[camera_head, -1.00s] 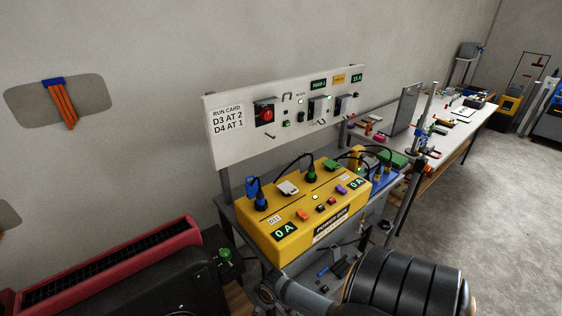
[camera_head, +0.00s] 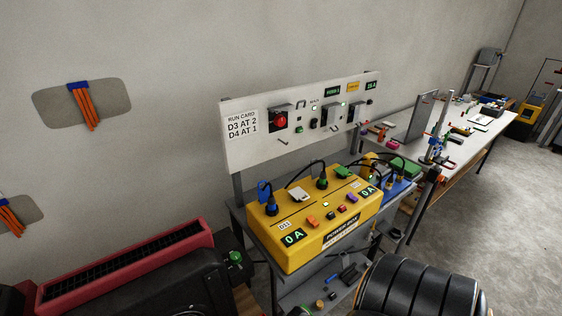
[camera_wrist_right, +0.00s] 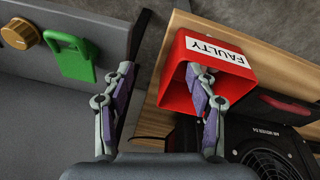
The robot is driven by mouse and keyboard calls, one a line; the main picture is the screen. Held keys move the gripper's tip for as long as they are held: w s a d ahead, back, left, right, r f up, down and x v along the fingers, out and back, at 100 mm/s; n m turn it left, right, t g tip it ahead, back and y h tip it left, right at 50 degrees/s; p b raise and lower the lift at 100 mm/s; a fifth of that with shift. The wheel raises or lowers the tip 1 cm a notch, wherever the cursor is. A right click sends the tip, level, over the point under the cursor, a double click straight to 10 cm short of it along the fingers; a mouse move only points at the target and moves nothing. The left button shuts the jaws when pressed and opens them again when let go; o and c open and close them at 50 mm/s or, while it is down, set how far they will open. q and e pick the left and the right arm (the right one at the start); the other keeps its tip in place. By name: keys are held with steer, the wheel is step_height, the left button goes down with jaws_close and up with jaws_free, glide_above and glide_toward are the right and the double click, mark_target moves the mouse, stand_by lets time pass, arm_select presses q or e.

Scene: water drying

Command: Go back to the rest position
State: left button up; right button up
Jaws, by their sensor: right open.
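In the right wrist view my right gripper (camera_wrist_right: 161,70) is open, its two fingers spread apart with nothing between the tips. Its right finger overlaps a red open bin (camera_wrist_right: 181,88) labelled FAULTY in the picture; I cannot tell whether they touch. The head view shows neither gripper. There, a yellow power box (camera_head: 289,251) stands on a grey bench, with cables plugged into its top and two 0 A displays. A white panel (camera_head: 240,150) behind it carries a run card and a red rotary switch.
In the wrist view, a green tab (camera_wrist_right: 76,62) and a brass knob (camera_wrist_right: 20,34) sit left; a black fan unit (camera_wrist_right: 262,155) sits lower right. In the head view, a red-topped black machine (camera_head: 125,268) is lower left, a long workbench (camera_head: 462,152) right.

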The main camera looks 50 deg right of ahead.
steer(key=w+a+r+t, duration=0.1)
steer(key=a+r, duration=0.3)
steer(key=r, duration=1.2)
steer(key=a+r, duration=0.4)
steer(key=r, duration=1.2)
step_height(320, 180, down, 29)
steer(key=s+d+g, duration=0.1)
steer(key=s+d, duration=0.2)
steer(key=s+f+g, duration=0.1)
steer(key=s+f, duration=1.3)
steer(key=s, duration=0.3)
steer(key=shift+s+d+f, duration=0.2)
steer(key=shift+d, duration=0.05)
